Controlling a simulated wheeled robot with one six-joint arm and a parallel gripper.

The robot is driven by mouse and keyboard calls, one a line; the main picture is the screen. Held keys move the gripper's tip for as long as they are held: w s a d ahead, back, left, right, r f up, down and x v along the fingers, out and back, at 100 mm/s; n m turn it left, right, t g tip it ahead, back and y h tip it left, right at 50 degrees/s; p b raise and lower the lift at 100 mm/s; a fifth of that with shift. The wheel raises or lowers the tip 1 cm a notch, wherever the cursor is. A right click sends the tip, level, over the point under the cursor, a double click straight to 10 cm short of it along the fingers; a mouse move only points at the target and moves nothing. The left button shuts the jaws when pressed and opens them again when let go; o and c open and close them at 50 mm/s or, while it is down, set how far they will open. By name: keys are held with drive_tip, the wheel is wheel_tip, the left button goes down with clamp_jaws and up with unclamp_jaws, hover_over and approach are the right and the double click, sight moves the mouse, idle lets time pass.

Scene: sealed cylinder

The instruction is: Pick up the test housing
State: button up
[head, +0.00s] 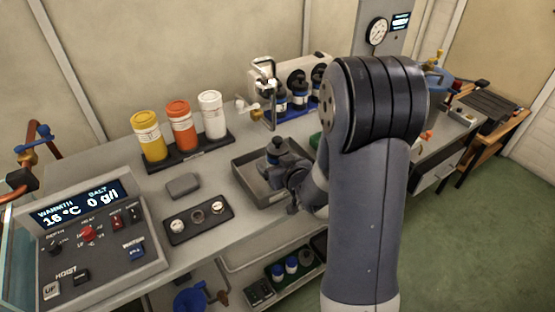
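A dark cylinder with a blue band (277,147), which looks like the test housing, stands in a shallow grey tray (243,174) at the middle of the bench. Its lower part is partly hidden. My gripper (291,178) is low over the tray, just right of and in front of the cylinder. My arm covers part of the gripper, and its fingers are too small and dark to make out. I cannot tell whether it touches the cylinder.
Yellow, orange and white jars (179,127) stand in a rack behind left. A dark strip with three small round parts (199,219) lies left of the tray. Similar blue-banded cylinders (299,97) stand at the back. A control panel (88,238) fills the front left.

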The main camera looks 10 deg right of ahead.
drive_tip(key=shift+c, duration=0.2)
drive_tip(key=c, duration=1.3)
drive_tip(key=shift+r, duration=0.1)
drive_tip(key=shift+c, duration=0.9)
